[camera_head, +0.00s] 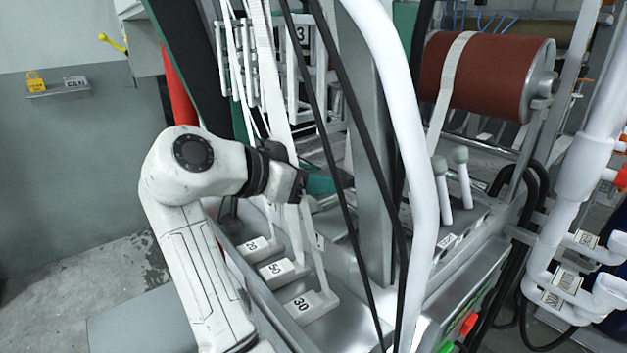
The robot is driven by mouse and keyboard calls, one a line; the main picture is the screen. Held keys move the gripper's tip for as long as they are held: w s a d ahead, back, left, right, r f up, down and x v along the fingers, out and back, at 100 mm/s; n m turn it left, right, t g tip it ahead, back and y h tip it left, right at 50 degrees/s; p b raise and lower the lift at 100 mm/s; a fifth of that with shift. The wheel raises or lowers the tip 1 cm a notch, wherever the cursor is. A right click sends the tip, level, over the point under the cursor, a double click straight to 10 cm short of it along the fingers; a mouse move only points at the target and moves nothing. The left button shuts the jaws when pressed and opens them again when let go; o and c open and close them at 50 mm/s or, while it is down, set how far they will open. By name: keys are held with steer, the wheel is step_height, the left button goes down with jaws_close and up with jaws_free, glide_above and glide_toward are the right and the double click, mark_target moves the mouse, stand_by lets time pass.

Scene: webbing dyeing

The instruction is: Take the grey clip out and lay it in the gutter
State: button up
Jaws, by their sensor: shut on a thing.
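My gripper (322,186) is at the middle of the head view, beside the hanging white webbing straps. Its dark body and teal fingers point right, above the metal trough. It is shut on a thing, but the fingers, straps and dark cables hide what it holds. I cannot make out the grey clip. A long metal trough (262,312), possibly the gutter, runs below my gripper. White weights marked 20 (258,247), 50 (282,270) and 30 (309,303) stand in it, below the straps.
A thick white pipe (408,130) and dark cables cross in front of the machine, right of my gripper. A brown-red roller (487,75) carries webbing at the upper right. Two white-knobbed levers (441,180) stand below it. Open floor (75,260) lies at left.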

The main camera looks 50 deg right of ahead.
steer(key=shift+r+p, duration=6)
steer(key=shift+r, duration=2.35)
steer(key=w+a, duration=0.2)
steer(key=a, duration=0.8)
steer(key=shift+w+a+b, duration=0.35)
steer(key=shift+w+a, duration=0.05)
steer(key=shift+f, duration=0.1)
